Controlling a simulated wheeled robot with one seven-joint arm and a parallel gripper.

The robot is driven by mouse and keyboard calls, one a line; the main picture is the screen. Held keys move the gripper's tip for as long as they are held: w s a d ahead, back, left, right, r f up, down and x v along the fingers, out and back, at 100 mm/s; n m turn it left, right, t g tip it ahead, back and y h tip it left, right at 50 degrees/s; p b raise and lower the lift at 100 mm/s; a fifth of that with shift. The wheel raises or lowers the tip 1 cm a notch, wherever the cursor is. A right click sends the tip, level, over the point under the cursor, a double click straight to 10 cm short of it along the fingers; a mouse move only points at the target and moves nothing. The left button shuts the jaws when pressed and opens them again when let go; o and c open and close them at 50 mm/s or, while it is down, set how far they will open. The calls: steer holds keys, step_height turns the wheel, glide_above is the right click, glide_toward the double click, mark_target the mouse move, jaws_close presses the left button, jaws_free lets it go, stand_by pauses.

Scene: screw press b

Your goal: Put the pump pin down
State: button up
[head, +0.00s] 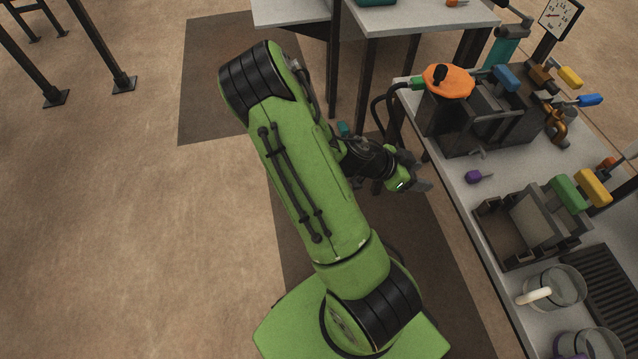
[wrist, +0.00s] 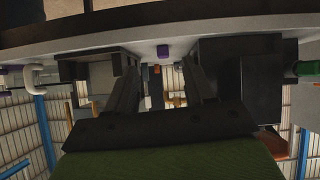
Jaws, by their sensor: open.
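A small purple-headed pin (head: 475,177), which looks like the pump pin, lies on the grey bench top between the dark press and the open dark box. Its thin metal shank points right. In the wrist view its purple head (wrist: 163,52) shows small, between the fingers and beyond them. My gripper (head: 424,178) is beside the bench's left edge, apart from the pin. Its two dark fingers are spread with nothing between them in the wrist view (wrist: 158,70).
The dark press (head: 452,118) with an orange knob (head: 448,81) stands behind the pin. The dark box (head: 508,237) with green and yellow handles stands in front. A glass mug (head: 562,290) is nearer. The bench around the pin is clear.

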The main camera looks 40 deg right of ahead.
steer(key=w+a+r+n+t+y, duration=0.3)
steer(key=w+a+r+n, duration=0.1)
steer(key=a, duration=0.4)
steer(key=w+a+r+n+t+y, duration=0.3)
steer(key=a+n, duration=0.1)
steer(key=a, duration=0.4)
steer(key=s+a+r+n+t+y, duration=0.2)
steer(key=s+a+r+n, duration=0.1)
steer(key=a+r+n, duration=0.3)
steer(key=s+a+r+n+t+y, duration=0.2)
steer(key=s+a+r+n, duration=0.1)
steer(key=a+r+n, duration=0.4)
steer(key=shift+s+a+r+n, duration=0.15)
steer(key=shift+s+a+n, duration=0.1)
steer(key=shift+a+n, duration=0.3)
